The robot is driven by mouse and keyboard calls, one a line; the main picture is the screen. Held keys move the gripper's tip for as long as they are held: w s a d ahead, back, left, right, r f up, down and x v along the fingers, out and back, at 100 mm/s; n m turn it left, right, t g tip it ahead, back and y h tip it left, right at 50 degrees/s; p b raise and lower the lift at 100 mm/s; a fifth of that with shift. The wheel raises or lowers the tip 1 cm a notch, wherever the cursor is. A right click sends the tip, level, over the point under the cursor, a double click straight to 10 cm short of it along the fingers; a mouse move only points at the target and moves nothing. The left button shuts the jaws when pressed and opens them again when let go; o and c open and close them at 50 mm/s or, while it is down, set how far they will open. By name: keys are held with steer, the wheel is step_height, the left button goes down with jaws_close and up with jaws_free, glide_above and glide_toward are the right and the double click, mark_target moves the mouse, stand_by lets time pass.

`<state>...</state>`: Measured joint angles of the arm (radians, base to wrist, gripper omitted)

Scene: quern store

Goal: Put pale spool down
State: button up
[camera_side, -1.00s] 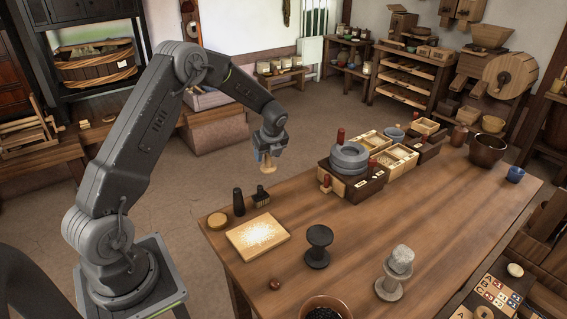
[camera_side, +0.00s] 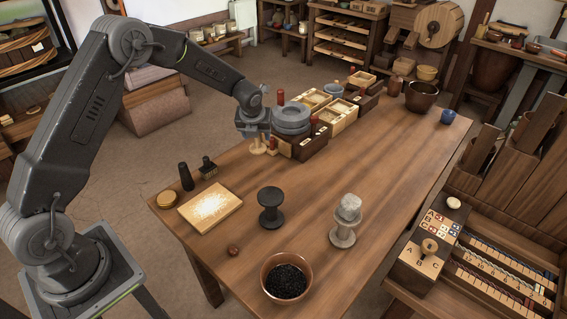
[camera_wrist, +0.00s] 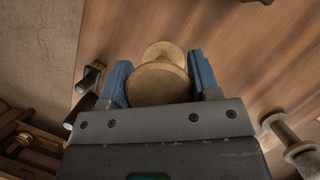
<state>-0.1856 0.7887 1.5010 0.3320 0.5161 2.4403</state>
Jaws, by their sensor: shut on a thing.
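The pale spool (camera_wrist: 160,82) is light tan wood with round flanges. It sits between the two blue fingers of my gripper (camera_wrist: 160,80) in the wrist view. In the side view my gripper (camera_side: 257,138) is shut on the pale spool (camera_side: 257,148), over the table's far left edge, close to the quern. The gap between the spool and the table is hard to judge. A dark spool (camera_side: 271,207) stands upright on the wooden table (camera_side: 300,190). A grey spool (camera_side: 343,233) stands to its right with a pale stone (camera_side: 349,205) on top.
The grey quern (camera_side: 291,118) on its dark box stands just right of my gripper. A board with pale meal (camera_side: 210,207), a dark bottle (camera_side: 186,177) and a bowl of black grains (camera_side: 286,277) are nearer. The table's right middle is clear.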

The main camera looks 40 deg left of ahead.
steer(key=shift+w+d+f, duration=0.75)
steer(key=shift+d+f, duration=0.4)
steer(key=shift+f, duration=0.3)
steer(key=shift+w+d+f, duration=0.7)
steer(key=shift+d+f, duration=0.4)
steer(key=shift+f, duration=0.4)
steer(key=shift+w+d+f, duration=0.75)
steer(key=shift+d+f, duration=0.4)
steer(key=shift+f, duration=0.3)
steer(key=shift+f, duration=0.1)
steer(key=o, duration=0.9)
steer(key=shift+o, duration=0.2)
steer(key=v, duration=1.2)
steer(key=shift+r, duration=0.25)
